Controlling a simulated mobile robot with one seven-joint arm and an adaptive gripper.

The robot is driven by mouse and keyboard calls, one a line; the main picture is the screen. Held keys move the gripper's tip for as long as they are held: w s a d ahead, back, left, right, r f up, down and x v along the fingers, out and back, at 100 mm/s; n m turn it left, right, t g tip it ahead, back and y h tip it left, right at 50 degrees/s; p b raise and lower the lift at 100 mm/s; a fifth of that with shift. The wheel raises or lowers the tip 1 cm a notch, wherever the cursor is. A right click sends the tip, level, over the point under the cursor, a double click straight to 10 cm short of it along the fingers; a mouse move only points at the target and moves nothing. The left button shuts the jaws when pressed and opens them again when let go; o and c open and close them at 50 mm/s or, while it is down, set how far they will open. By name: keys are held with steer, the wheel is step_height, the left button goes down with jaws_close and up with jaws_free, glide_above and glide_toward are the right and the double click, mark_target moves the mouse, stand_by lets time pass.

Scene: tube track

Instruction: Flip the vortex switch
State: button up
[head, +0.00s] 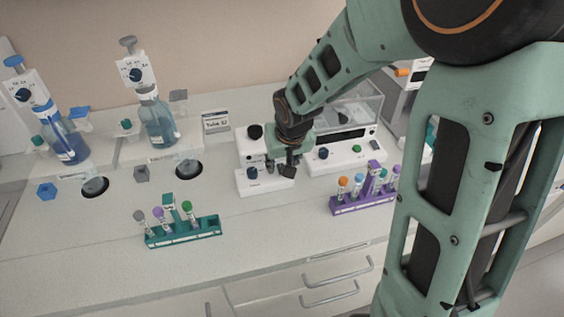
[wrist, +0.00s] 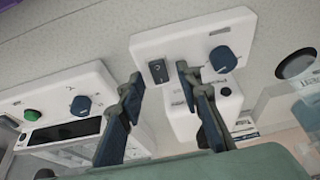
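The white vortex mixer (head: 252,184) stands on the bench near the middle of the head view, with a blue knob on its front deck. In the wrist view its deck (wrist: 190,45) carries a black rocker switch (wrist: 158,71) and a dark blue knob (wrist: 222,58). My gripper (head: 279,170) points down over the right part of the deck and hides the switch in the head view. In the wrist view the fingers of my gripper (wrist: 159,76) are open and empty, with the switch showing between the tips. I cannot tell whether they touch the deck.
A white instrument with a clear cover (head: 345,157) stands close on the right. A purple tube rack (head: 362,205) is at the front right, a teal tube rack (head: 185,234) at the front left. Two bottle dispensers stand at the back left. The bench in front of the mixer is clear.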

jaws_close()
steer(key=shift+r, duration=0.1)
steer(key=shift+w+r+g+p, duration=0.2)
steer(key=shift+g+p, duration=0.2)
steer(key=shift+p, duration=0.6)
steer(key=shift+w+a+g+h+p, duration=0.1)
steer(key=shift+w+g+h+p, duration=0.2)
steer(key=shift+g+p, duration=0.75)
steer(key=shift+f+g+p, duration=0.2)
steer(key=shift+g+p, duration=0.15)
steer(key=shift+p, duration=0.15)
jaws_free()
